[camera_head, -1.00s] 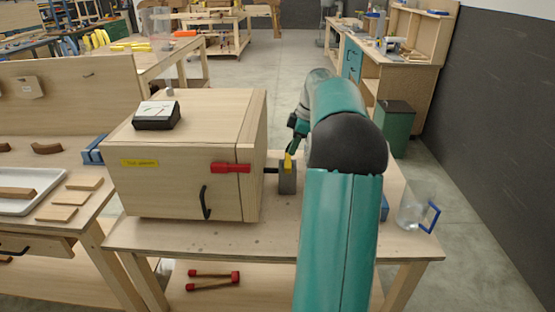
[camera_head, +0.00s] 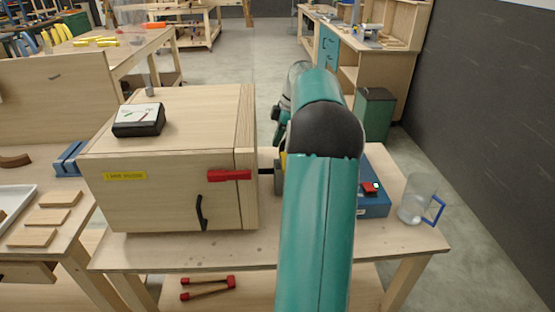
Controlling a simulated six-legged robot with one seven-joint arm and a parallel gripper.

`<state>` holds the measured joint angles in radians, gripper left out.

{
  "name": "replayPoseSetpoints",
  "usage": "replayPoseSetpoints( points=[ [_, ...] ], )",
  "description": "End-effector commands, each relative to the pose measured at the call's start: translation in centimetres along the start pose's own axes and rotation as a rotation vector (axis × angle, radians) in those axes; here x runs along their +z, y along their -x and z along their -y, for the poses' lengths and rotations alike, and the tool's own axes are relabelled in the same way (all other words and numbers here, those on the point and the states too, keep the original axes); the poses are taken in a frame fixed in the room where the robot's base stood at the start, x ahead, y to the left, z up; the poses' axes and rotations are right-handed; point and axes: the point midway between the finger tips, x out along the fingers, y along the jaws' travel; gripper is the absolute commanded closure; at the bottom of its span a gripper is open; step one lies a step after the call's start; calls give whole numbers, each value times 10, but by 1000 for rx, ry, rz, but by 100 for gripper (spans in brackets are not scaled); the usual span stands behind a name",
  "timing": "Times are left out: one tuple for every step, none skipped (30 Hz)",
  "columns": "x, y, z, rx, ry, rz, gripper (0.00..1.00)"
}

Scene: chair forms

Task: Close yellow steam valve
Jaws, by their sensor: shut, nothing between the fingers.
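The yellow valve lever (camera_head: 283,160) shows only as a thin sliver at the left edge of my teal arm. It sits above a grey valve body (camera_head: 279,184), which a dark pipe joins to the right side of the wooden steam box (camera_head: 160,195). My arm hides the rest of the valve. A dark part of my wrist (camera_head: 277,113) shows above and behind the valve. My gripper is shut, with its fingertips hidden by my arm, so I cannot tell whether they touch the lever.
The box has a red latch (camera_head: 230,175), a black handle (camera_head: 202,212) and a gauge (camera_head: 139,119) on top. A blue box with a red switch (camera_head: 370,188) and a clear jug (camera_head: 417,199) with a blue handle stand right of my arm on the workbench (camera_head: 240,248).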

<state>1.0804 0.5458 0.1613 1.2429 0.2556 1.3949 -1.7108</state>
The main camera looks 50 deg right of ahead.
Motion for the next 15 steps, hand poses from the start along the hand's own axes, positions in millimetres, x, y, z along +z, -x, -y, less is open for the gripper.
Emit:
replayPoseSetpoints(
  points=[
    [0,-3,0,-2,0,-1,100],
    [0,-4,0,-2,0,-1,100],
    [0,-8,0,-2,0,-1,100],
    [0,-11,0,-2,0,-1,100],
    [0,-14,0,-3,0,-1,100],
    [0,-21,0,-4,0,-1,100],
    [0,-26,0,-4,0,-1,100],
    [-1,-32,0,-4,0,-1,100],
    [-1,-40,0,-5,0,-1,100],
    [-1,-46,0,-6,0,-1,100],
    [-2,-52,-1,-6,0,-1,100],
    [-2,-60,-1,-5,1,-1,100],
    [-2,-66,-1,-6,1,-1,100],
    [-3,-72,-2,-4,1,-1,100],
    [-3,-80,-2,-5,1,-1,100]
  ],
)
